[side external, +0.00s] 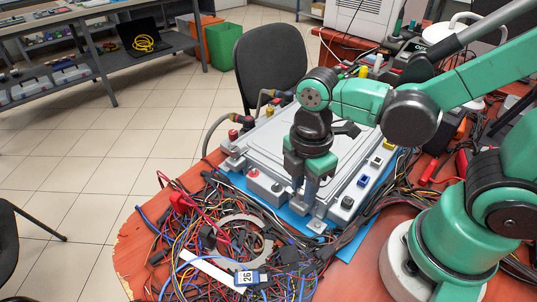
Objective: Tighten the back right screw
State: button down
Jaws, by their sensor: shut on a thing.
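A grey battery case (268,150) with a flat ribbed lid lies on a blue mat (345,250) on the red table. My gripper (305,200) points down at the case's near edge, close to a corner mounting tab (316,224). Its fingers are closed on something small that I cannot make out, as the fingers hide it. My arm covers part of the lid and the case's far right side. I cannot tell which screw is the back right one, and no screw head shows clearly.
Dark hoses (216,127) join the case's far left side. Coloured connectors, one blue (363,182), line its right side. Tangled wires (215,240) with a tag numbered 26 (246,278) cover the table in front. A black chair (270,62) stands behind.

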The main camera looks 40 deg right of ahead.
jog(key=m, duration=0.8)
jog(key=shift+m, duration=0.3)
jog(key=m, duration=0.4)
jog(key=shift+m, duration=2.6)
jog(key=c, duration=0.6)
grip_release()
jog(key=shift+c, duration=0.2)
